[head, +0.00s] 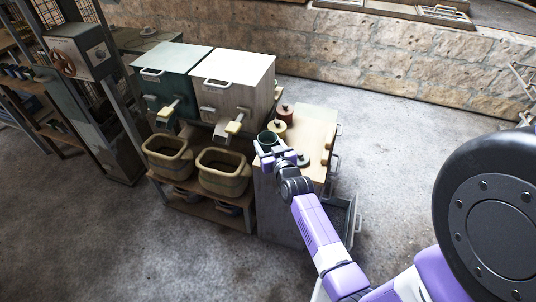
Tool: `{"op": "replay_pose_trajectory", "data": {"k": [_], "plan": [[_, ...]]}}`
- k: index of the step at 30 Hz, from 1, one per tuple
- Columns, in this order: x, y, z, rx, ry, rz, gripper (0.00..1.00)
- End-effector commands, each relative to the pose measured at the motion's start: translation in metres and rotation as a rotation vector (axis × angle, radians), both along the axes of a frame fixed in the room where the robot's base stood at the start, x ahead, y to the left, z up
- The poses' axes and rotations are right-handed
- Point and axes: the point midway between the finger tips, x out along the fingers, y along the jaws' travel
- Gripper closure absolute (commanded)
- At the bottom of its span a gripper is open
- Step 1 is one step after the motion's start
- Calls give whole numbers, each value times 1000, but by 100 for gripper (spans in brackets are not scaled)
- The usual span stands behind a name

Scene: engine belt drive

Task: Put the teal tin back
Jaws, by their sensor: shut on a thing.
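The teal tin (266,137) is a small dark round tin with an open-looking top. It shows at the left side of the wooden cabinet top, at the end of my arm. My gripper (268,149) is shut on it from the near side. The fingers are small and partly hidden by the wrist. I cannot tell whether the tin's base touches the cabinet top or hangs just above or beside it.
A red-brown lid (285,113), a yellow lid (276,127) and a green lid (303,159), each knobbed, are close by on the cabinet (317,133). An open drawer (341,212) juts out right. Two boxes with taps stand left, above two tan tubs (223,172).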

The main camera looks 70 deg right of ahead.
Motion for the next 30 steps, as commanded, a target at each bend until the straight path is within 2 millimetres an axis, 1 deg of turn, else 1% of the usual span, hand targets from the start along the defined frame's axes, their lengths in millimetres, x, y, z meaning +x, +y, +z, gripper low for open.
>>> {"op": "replay_pose_trajectory", "data": {"k": [4, 7, 10, 18, 22, 23, 24, 26, 30], "plan": [[0, 0, -14, 1, 2, 0, 94], [1, 0, -31, 1, 2, 1, 94], [0, 0, -43, 1, 2, 0, 94], [0, 0, -43, -1, 1, 0, 94], [0, 0, -47, 0, 1, 0, 94], [0, 0, -46, 0, 1, 0, 37], [0, 0, -45, 0, 1, 0, 29], [0, 0, -45, 0, 1, 0, 18], [0, 0, -45, 0, 1, 0, 18]]}}
